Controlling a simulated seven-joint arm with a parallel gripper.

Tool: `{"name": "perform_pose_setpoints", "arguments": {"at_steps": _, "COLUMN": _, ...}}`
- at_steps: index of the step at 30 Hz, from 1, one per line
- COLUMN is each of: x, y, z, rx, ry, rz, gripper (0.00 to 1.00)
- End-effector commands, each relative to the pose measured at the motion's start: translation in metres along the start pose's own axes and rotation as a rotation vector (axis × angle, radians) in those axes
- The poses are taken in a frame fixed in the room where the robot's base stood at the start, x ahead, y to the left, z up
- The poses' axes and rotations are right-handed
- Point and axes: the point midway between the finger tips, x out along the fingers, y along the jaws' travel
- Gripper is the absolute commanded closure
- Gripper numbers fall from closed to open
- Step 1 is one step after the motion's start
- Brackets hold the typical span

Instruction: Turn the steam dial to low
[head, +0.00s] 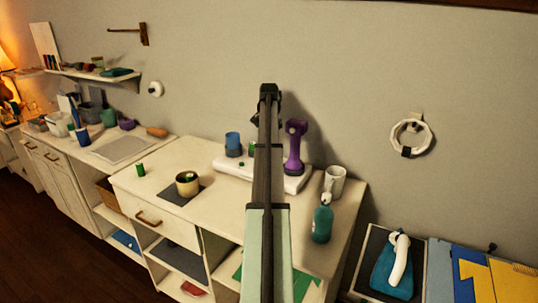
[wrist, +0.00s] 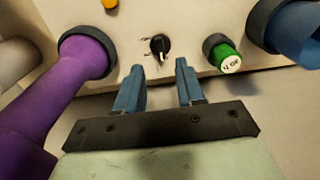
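In the wrist view, a black round dial (wrist: 160,46) with a white pointer line sits on a pale panel. The pointer line faces roughly toward my gripper, and small markings beside the dial are too small to read. My gripper (wrist: 158,70) is open, its two blue fingers spread below the dial and apart from it, with nothing between them. In the head view, my arm covers the dial and my gripper. The white base unit (head: 222,164) shows there on the white counter, partly behind my arm.
A purple upright piece (wrist: 88,55) stands close left of the fingers. A green cylinder (wrist: 222,52) with a white labelled end and a blue cup-like piece (wrist: 290,30) are at right. On the counter are a teal bottle (head: 322,224), a white mug (head: 335,180) and a small pot (head: 187,183).

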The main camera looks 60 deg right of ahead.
Motion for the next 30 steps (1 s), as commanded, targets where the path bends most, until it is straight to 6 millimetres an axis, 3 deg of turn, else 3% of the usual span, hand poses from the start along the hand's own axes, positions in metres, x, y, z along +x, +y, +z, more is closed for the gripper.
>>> {"name": "perform_pose_setpoints", "arguments": {"at_steps": 6, "x": 0.037, "y": 0.0, "z": 0.001, "rx": -0.001, "ry": -0.002, "rz": 0.0, "gripper": 0.62}}
{"name": "perform_pose_setpoints", "arguments": {"at_steps": 12, "x": 0.056, "y": 0.0, "z": 0.0, "rx": -0.001, "ry": 0.0, "rz": 0.0, "gripper": 0.62}}
{"name": "perform_pose_setpoints", "arguments": {"at_steps": 25, "x": 0.063, "y": 0.0, "z": 0.0, "rx": -0.001, "ry": 0.0, "rz": 0.0, "gripper": 0.62}}
{"name": "perform_pose_setpoints", "arguments": {"at_steps": 30, "x": 0.063, "y": 0.0, "z": 0.0, "rx": -0.001, "ry": 0.0, "rz": 0.0, "gripper": 0.76}}
